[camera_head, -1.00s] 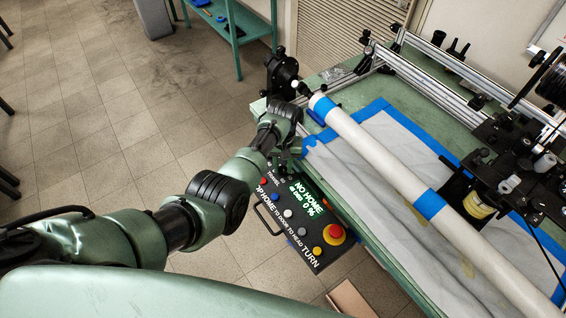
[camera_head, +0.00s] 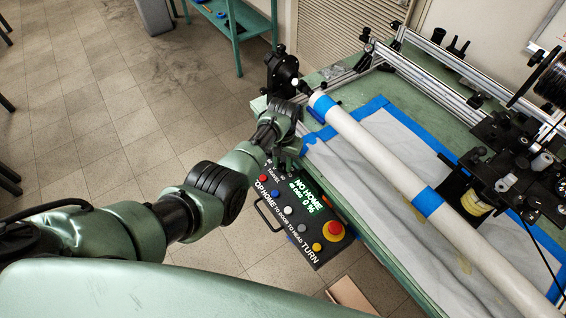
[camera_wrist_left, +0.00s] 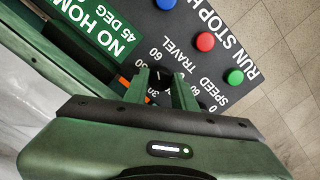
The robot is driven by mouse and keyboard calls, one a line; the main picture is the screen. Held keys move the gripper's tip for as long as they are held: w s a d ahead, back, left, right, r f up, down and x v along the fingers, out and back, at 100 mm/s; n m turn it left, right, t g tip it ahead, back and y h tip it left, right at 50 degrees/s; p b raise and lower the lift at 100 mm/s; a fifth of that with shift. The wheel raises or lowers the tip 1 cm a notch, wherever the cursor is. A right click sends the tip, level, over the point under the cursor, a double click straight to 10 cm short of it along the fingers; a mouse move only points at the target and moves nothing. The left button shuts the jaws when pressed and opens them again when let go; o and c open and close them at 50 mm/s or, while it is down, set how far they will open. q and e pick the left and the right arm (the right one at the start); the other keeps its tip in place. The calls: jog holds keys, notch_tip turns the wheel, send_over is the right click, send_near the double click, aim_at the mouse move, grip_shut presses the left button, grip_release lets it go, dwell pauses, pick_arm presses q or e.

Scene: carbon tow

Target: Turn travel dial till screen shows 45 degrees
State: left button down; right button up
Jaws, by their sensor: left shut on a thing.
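The dark control panel (camera_head: 270,214) hangs at the table's near left edge. In the left wrist view the screen (camera_wrist_left: 112,28) reads NO HOME and 45 DEG. My left gripper (camera_head: 283,160) is at the panel's upper end, beside the screen. In the left wrist view my left gripper (camera_wrist_left: 160,82) is shut on the travel dial (camera_wrist_left: 160,87), by the TRAVEL label. The fingers hide most of the dial, so its pointer cannot be read. My right gripper is out of view.
Red (camera_wrist_left: 205,41), blue (camera_wrist_left: 165,3) and green (camera_wrist_left: 235,77) buttons sit close to the gripper. A red emergency button (camera_head: 333,229) is at the panel's lower end. A long white tube (camera_head: 385,160) lies over the table (camera_head: 330,72).

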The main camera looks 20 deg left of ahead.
aim_at(283, 166)
pick_arm(q)
jog(key=c, duration=1.1)
grip_release()
jog(key=shift+c, duration=0.2)
jog(key=shift+w+r, duration=0.1)
jog(key=shift+r, duration=0.45)
notch_tip(283, 166, up, 7)
jog(key=shift+f+p, duration=0.15)
jog(key=shift+p, duration=0.35)
